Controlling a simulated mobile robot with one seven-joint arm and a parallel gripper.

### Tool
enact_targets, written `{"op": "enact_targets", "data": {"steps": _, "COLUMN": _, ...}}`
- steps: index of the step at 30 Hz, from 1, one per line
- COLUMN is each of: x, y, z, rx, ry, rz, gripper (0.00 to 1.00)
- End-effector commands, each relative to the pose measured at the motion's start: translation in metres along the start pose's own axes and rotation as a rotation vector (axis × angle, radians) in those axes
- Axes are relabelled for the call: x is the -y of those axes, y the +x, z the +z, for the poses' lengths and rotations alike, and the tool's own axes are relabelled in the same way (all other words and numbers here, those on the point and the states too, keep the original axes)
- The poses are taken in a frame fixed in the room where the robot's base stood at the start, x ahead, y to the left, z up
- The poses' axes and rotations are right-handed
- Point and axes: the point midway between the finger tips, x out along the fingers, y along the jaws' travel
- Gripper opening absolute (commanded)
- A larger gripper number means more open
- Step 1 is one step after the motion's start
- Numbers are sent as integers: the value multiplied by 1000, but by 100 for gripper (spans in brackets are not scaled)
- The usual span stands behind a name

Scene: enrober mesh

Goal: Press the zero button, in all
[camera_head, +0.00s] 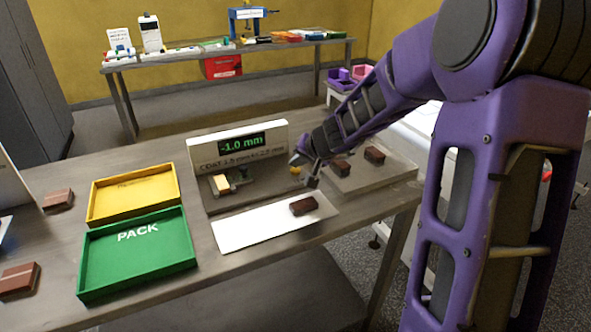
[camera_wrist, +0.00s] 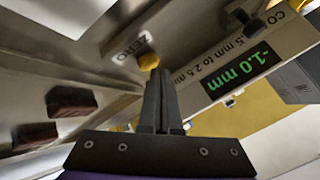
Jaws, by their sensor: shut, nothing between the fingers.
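The zero button is a small yellow knob (camera_wrist: 148,61) beside the printed word ZERO in the wrist view. It also shows in the head view (camera_head: 295,170), at the right end of the gauge's grey base. The gauge's upright panel (camera_head: 238,145) has a dark display (camera_head: 242,142) reading -1.0 mm in green. My gripper (camera_wrist: 160,75) is shut and empty, with its fingertips right at the button. I cannot tell whether they touch it. In the head view my gripper (camera_head: 311,178) is just right of the button.
A white mat (camera_head: 250,229) with one brown block lies in front of the gauge. A pale tray (camera_head: 390,170) with brown blocks stands to its right. Green PACK (camera_head: 138,262) and yellow (camera_head: 130,197) trays stand left, with loose brown blocks further left.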

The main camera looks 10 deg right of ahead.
Motion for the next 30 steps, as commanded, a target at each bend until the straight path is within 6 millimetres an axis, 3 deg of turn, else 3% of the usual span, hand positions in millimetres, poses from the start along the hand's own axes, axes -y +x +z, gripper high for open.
{"op": "enact_targets", "data": {"steps": 30, "x": -4, "y": 6, "z": 4, "rx": 1, "ry": 0, "rz": 1, "gripper": 0}}
